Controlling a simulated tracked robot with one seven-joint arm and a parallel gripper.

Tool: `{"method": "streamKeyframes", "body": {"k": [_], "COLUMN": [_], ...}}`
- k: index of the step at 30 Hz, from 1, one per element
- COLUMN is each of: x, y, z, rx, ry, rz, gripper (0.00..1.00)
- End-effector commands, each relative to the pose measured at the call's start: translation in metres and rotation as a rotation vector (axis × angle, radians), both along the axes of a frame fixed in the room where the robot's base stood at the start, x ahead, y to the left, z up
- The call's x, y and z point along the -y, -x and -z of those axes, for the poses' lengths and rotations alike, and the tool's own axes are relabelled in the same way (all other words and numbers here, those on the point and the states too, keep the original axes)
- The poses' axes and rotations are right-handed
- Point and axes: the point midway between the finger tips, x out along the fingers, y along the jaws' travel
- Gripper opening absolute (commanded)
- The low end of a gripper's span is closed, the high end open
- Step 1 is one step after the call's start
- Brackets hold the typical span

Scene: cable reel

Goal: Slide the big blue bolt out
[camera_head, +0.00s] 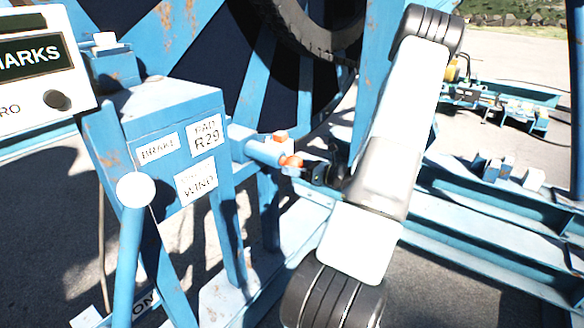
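The big blue bolt (264,150) sticks out from the right side of the blue brake post, roughly level and pointing right. An orange-red knob (291,162) is at its right end, and a smaller orange-red piece (280,135) shows above it. My gripper (308,169), small and dark, is at the right of the knob, at or very near it. Part of the gripper is hidden by my white arm. I cannot tell whether its fingers are around the knob, or open or shut.
The blue post (165,103) carries labels reading BRAKE, PAD R29 and WIND. A blue lever with a white ball (137,190) stands in front. A large reel with a black tyre-like ring (305,35) is behind. Blue beams (490,240) lie at right.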

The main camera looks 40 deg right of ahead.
Motion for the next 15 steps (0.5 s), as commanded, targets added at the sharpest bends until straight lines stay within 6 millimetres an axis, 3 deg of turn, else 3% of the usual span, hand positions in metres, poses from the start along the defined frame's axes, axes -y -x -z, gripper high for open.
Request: {"method": "streamKeyframes", "body": {"k": [3,15], "x": [-0.0004,0.0055], "y": [-0.0012,0.0067], "z": [-0.0005,-0.0011], "rx": [0.002,0.003], "ry": [0.000,0.001], "rz": [-0.001,0.000], "gripper": [0.93,0.93]}}
